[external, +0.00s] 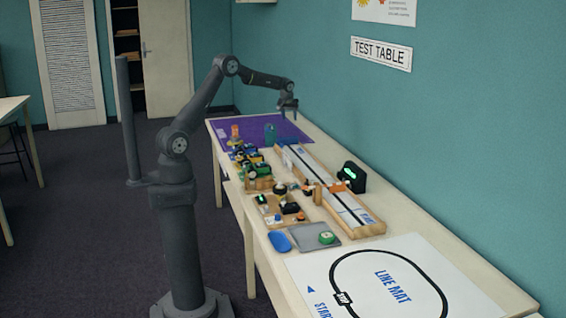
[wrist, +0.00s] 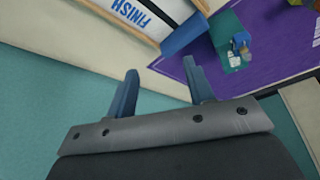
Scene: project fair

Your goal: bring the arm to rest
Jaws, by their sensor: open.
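My gripper (external: 288,107) hangs in the air above the far part of the long table (external: 285,248), near the purple mat (external: 295,130). In the wrist view my gripper (wrist: 160,95) shows two blue-grey fingers spread apart with nothing between them. My arm reaches from its pedestal over the table, bent at the elbow. In the wrist view the purple mat (wrist: 270,40) lies to the upper right, with a teal item and small things on it.
A wooden track (external: 375,228) with a black line runs along the table; its FINISH end (wrist: 132,12) shows in the wrist view. A black device with a green display (external: 352,178) stands by the wall. Several small parts, a grey tray (external: 300,240) and a line mat (external: 455,275) lie nearer.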

